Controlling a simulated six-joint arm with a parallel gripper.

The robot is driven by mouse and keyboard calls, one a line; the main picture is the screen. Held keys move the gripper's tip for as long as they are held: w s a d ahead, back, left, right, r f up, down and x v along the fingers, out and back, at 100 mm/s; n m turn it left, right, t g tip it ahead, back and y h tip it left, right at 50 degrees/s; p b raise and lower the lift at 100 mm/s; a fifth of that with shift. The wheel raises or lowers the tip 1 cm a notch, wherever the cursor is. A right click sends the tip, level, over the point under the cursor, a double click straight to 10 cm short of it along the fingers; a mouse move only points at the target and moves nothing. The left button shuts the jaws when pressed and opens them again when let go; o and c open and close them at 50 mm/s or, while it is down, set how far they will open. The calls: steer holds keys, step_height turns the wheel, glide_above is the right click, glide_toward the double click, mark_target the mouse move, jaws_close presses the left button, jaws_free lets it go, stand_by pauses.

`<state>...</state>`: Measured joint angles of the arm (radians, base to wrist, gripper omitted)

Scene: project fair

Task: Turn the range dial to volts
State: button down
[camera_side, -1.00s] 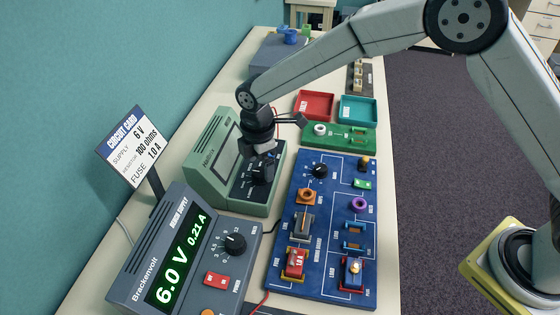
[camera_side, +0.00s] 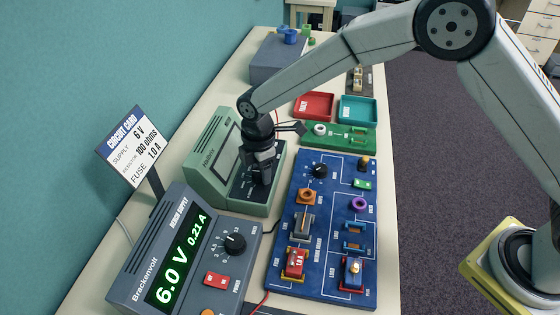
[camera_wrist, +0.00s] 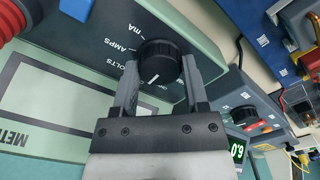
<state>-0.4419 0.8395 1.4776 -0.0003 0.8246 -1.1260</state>
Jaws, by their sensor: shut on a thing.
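The green meter (camera_side: 208,165) stands left of the blue board, with its dark panel facing up. Its black range dial (camera_wrist: 160,60) has a white pointer line that points down and slightly left in the wrist view. Printed labels, including VOLTS, AMPS and mA, fan around the dial's left side. The pointer does not line up with the VOLTS label. My gripper (camera_side: 261,180) is down at the meter's panel and hides most of the dial in the side view. In the wrist view my gripper (camera_wrist: 160,80) is shut on the dial, one finger on each side.
The grey power supply (camera_side: 180,250) reads 6.0 V and 0.21 A. The circuit card (camera_side: 134,147) stands behind it. The blue board (camera_side: 330,215) with several parts lies right of the meter. Red (camera_side: 314,104) and teal (camera_side: 358,109) trays are farther back.

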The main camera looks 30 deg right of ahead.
steer(key=shift+m, duration=3.5)
steer(key=shift+c, duration=0.5)
jaws_free()
steer(key=shift+r, duration=0.15)
steer(key=shift+r, duration=3.8)
